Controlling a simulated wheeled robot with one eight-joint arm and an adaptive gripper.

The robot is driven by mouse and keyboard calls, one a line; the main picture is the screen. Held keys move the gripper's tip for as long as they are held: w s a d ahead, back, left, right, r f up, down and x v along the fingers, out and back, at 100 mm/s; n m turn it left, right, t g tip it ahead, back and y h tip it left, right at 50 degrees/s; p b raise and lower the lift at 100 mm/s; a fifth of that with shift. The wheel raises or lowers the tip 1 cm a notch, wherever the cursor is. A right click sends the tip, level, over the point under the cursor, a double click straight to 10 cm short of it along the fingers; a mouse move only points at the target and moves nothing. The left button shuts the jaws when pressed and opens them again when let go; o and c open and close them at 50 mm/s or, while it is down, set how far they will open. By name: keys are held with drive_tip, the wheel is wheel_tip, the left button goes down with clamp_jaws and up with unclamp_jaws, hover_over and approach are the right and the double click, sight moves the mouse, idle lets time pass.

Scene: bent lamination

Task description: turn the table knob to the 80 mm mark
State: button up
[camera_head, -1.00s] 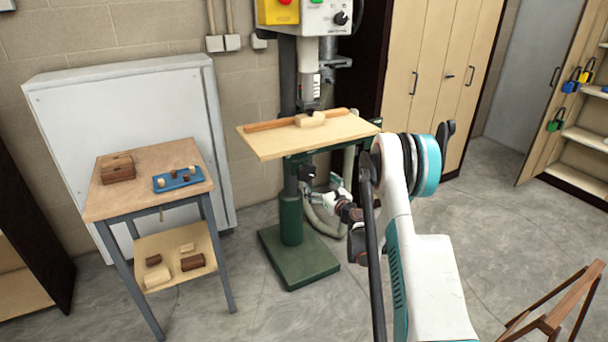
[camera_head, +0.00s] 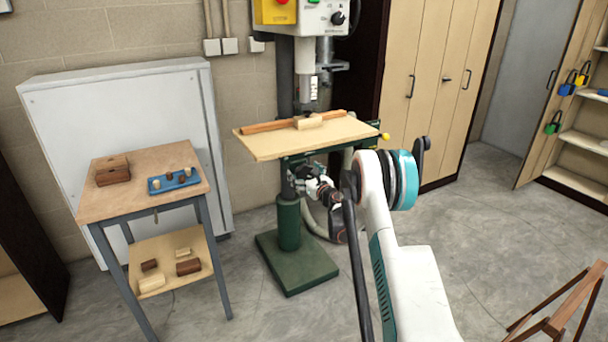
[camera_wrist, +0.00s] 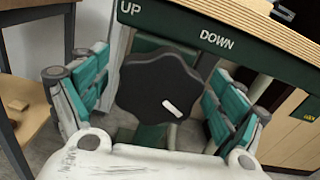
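The table knob (camera_wrist: 158,88) is a black lobed disc with a white pointer mark on its lower right part. It sits under the front edge of the drill press table (camera_head: 283,146), below the printed words UP and DOWN. My gripper (camera_wrist: 160,80) has its teal-padded fingers apart, one on each side of the knob, with visible gaps. In the head view my gripper (camera_head: 314,186) is below the table, by the green column, and the knob cannot be made out there. No millimetre scale is readable.
A wooden fence and a pale block (camera_head: 309,121) lie on the drill press table. A side table (camera_head: 130,205) with a blue tray (camera_head: 174,181) stands at left. A wooden stand (camera_head: 560,305) is at lower right. The floor between is clear.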

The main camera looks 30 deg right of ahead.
drive_tip(key=c, duration=0.9)
